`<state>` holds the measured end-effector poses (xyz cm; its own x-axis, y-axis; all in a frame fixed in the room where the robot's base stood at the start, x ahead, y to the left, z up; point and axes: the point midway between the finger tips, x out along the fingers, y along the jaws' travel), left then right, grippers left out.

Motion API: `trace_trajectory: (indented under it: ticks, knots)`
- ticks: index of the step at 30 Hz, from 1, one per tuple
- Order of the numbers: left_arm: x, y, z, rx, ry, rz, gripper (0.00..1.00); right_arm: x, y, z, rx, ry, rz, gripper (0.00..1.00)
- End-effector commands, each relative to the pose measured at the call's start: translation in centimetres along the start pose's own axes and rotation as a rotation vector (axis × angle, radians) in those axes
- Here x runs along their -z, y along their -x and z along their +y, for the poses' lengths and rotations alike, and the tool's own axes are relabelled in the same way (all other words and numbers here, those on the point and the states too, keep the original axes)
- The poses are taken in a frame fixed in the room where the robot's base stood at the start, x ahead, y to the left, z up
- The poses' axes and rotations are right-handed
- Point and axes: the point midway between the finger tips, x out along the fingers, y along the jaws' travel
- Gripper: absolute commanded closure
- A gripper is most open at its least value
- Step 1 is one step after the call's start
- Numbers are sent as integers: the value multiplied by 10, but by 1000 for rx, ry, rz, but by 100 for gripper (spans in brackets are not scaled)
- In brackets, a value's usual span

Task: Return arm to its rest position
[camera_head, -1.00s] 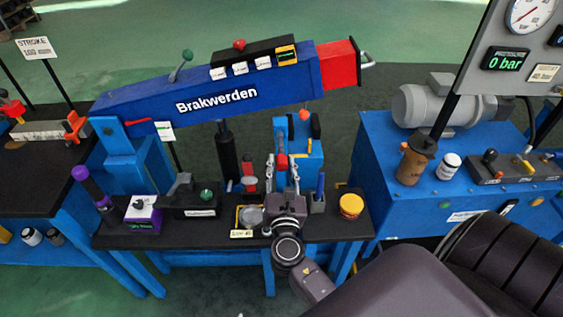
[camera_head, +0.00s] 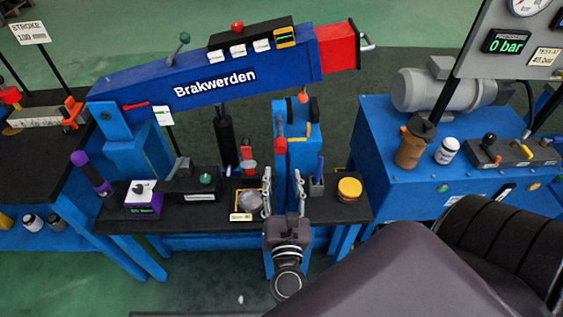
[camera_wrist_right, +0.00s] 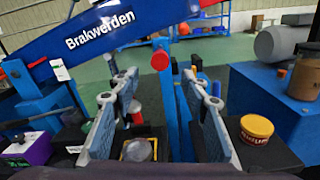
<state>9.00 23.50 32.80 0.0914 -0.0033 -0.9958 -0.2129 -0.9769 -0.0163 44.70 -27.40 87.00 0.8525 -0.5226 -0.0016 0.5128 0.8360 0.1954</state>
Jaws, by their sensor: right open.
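My right gripper (camera_head: 283,190) is open, its two fingers apart with nothing between them. It is above the front edge of the black-topped blue bench (camera_head: 130,222), in front of the blue crane boom (camera_head: 215,85) marked Brakwerden. The right wrist view also shows both fingers of the right gripper (camera_wrist_right: 158,112) spread wide. Between them a blue post with a red part (camera_wrist_right: 161,60) stands farther back. My left gripper is not in view.
On the bench are a purple box (camera_head: 142,205), a tray with a round grey piece (camera_head: 247,203) and a yellow-lidded jar (camera_head: 348,190). A blue pump unit (camera_head: 385,140) with a grey motor (camera_head: 435,88) stands at right. Green floor lies in front.

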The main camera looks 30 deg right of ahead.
Motion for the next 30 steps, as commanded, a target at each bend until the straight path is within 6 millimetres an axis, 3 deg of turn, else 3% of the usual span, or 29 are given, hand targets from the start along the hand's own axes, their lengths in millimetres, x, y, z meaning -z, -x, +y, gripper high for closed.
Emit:
trace_trajectory:
  ticks: [6,23,26,29,30]
  knots:
    - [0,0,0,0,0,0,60,0,16,0,0,1,0,58]
    - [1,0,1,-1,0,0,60,4,16,0,-1,-5,7,58]
    - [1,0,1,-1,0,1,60,28,16,0,-7,-41,61,58]
    - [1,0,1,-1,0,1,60,80,20,-4,-4,-128,180,58]
    - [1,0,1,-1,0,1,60,108,24,-6,4,-177,243,58]
